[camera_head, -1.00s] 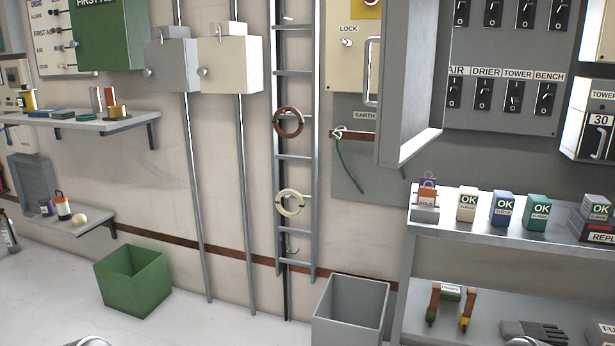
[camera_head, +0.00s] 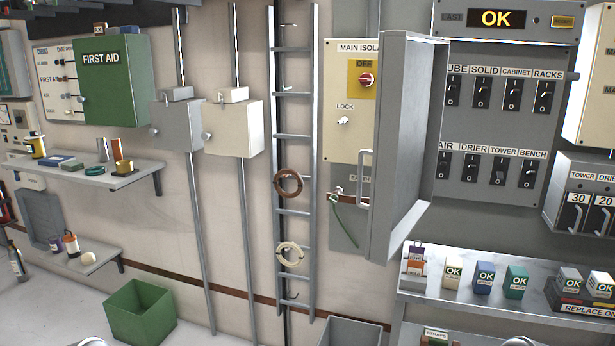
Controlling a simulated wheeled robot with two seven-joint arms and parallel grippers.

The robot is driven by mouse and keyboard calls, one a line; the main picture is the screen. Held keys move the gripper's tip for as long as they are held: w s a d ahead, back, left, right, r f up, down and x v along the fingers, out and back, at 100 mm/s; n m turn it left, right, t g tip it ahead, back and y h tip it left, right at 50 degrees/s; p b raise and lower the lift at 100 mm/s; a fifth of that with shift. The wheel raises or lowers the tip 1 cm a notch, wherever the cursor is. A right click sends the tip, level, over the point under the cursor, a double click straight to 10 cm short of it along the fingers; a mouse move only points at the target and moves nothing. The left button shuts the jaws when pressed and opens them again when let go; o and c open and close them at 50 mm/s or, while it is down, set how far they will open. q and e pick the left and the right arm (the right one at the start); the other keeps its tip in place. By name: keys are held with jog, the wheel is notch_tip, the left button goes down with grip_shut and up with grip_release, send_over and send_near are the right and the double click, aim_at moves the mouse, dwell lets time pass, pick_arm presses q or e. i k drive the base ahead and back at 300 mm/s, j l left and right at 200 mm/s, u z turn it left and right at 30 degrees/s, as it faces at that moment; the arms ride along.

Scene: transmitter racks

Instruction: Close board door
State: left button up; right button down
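The board door (camera_head: 408,145) is a grey boxy panel that stands open, swung out from the wall to the left of the switch board (camera_head: 492,125). Its bar handle (camera_head: 364,180) is on the door's left edge, beside the cream isolator panel (camera_head: 343,145). The board behind shows two rows of black switches and a display (camera_head: 496,18) reading OK above. Neither gripper is in view. Only small rounded grey parts, apparently mine, show at the bottom edge, left and right.
A shelf (camera_head: 430,283) with a padlock and several OK-labelled blocks stands below the board, right of the door's lower end. A green wire (camera_head: 345,234) hangs left of the door. A grey bin (camera_head: 352,334) and a ladder (camera_head: 294,150) stand further left.

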aim_at(413, 67)
jog(key=i+j+z, duration=0.1)
jog(key=z, duration=0.35)
jog(key=j+z, duration=0.15)
jog(key=z, duration=0.35)
jog(key=i+j+z, duration=0.2)
jog(key=j+z, duration=0.15)
jog(key=j, duration=0.75)
jog(key=j+z, duration=0.3)
jog(key=j, duration=0.85)
